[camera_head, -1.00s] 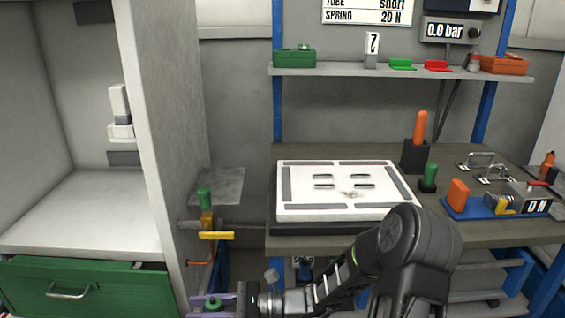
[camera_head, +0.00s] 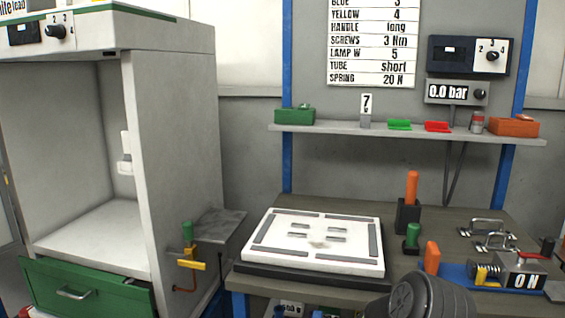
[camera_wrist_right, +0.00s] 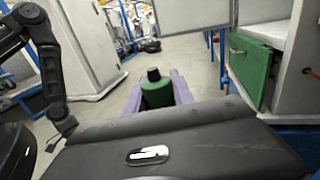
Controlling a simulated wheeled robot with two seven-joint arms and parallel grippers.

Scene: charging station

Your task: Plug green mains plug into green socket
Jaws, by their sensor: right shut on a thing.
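My right gripper (camera_wrist_right: 158,98) shows purple fingers in the right wrist view. It is shut on a green cylindrical piece with a dark end, which looks like the green mains plug (camera_wrist_right: 158,93). It is held in the air above the floor. In the head view only a dark joint of my arm shows at the bottom edge, and the right gripper and plug are out of that picture. My left gripper is in neither view. I cannot make out a green socket.
A cabinet (camera_head: 178,150) with a green drawer (camera_head: 90,288) stands at left. A green-handled valve (camera_head: 188,250) sticks out from its side. The bench holds a white panel (camera_head: 262,255), a green-topped piece (camera_head: 412,238) and an orange handle (camera_head: 412,188). A shelf (camera_head: 340,131) runs above.

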